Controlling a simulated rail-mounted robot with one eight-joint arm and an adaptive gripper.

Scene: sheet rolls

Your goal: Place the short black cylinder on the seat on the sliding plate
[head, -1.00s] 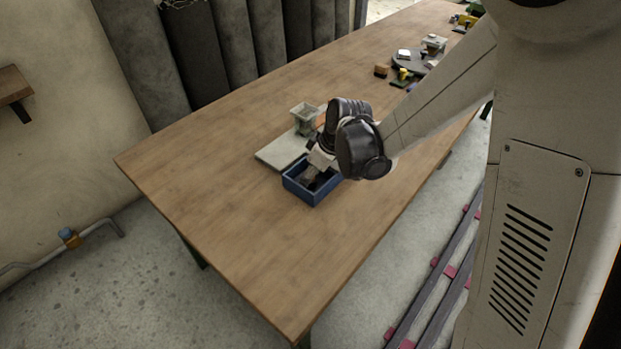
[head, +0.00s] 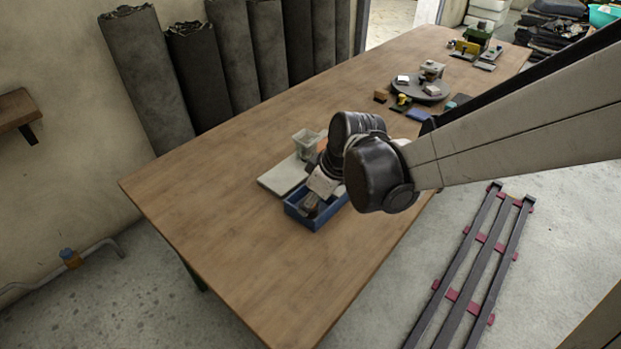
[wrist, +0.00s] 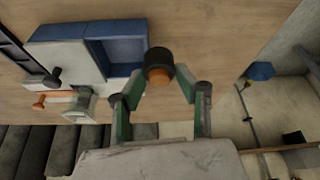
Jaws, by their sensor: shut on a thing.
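A short black cylinder (wrist: 159,60) with an orange-brown end shows in the wrist view. It sits between the tips of the two green fingers of my gripper (wrist: 160,82), which is shut on it. In the head view my gripper (head: 313,201) points down at the blue box (head: 320,222), and the cylinder cannot be made out there. The wrist view shows the blue box (wrist: 142,42) just beyond the cylinder, to its left. A pale flat plate (head: 280,181) lies beside the box. I cannot tell which part is the seat or the sliding plate.
A small grey-green container (head: 304,142) stands behind the pale plate. The wrist view shows an orange piece (wrist: 42,103) and a black knob (wrist: 51,78) near it. Farther along the wooden table (head: 220,220) is a dark round tray (head: 405,87) with small items. The table's near end is clear.

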